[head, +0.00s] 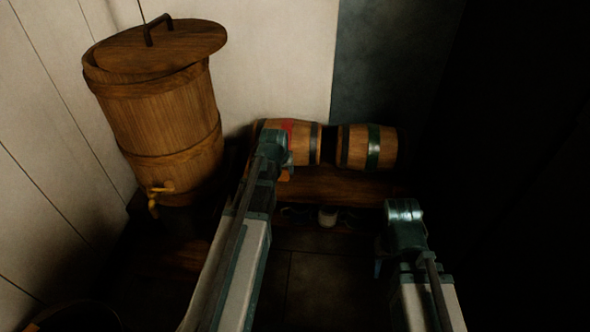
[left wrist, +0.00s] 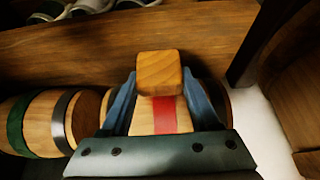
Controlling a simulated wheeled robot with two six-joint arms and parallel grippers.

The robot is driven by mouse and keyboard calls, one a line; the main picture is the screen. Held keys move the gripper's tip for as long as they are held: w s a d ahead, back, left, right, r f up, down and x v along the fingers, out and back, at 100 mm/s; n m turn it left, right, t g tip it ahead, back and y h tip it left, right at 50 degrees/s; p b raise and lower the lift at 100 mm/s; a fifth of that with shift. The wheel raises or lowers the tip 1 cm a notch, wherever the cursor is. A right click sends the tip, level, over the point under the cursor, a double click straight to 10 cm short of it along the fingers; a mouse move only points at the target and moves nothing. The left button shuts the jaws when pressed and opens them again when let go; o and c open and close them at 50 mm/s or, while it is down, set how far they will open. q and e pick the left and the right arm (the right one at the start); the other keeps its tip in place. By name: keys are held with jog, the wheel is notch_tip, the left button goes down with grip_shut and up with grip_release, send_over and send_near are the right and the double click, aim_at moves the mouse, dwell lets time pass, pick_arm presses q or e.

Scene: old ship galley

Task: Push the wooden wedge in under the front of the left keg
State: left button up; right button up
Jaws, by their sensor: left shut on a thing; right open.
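The left keg (head: 303,148) lies on its side on a wooden shelf (head: 335,186), with a red band; it also shows in the left wrist view (left wrist: 166,118). My left gripper (head: 286,173) is shut on the wooden wedge (left wrist: 160,73), a light block between its blue fingertips. A sliver of the wedge shows orange in the head view (head: 286,175). The wedge is at the front side of the left keg, over the board in the wrist view; I cannot tell whether it touches the keg. My arm hides part of the keg. My right gripper (head: 379,268) is open and empty, lower right.
A second keg (head: 358,148) with a green band lies to the right of the left keg. A large lidded wooden barrel (head: 160,105) with a tap stands at the left. Mugs (head: 327,216) sit below the shelf's front. The right side is very dark.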

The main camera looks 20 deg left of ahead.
aim_at(282, 180)
pick_arm(q)
jog(key=shift+f+b, duration=3.35)
jog(key=shift+w, duration=0.1)
jog(key=shift+w+a+f, duration=0.1)
jog(key=shift+w+a, duration=0.25)
jog(key=shift+w, duration=0.85)
jog(key=shift+w+a, duration=0.4)
jog(key=shift+w, duration=0.8)
jog(key=shift+w+a+f, duration=0.1)
jog(key=shift+w+a, duration=0.25)
jog(key=shift+w, duration=0.85)
jog(key=shift+r, duration=0.1)
jog(key=o, duration=1.1)
jog(key=shift+c, duration=0.2)
jog(key=shift+c, duration=0.6)
jog(key=shift+s+r, duration=0.1)
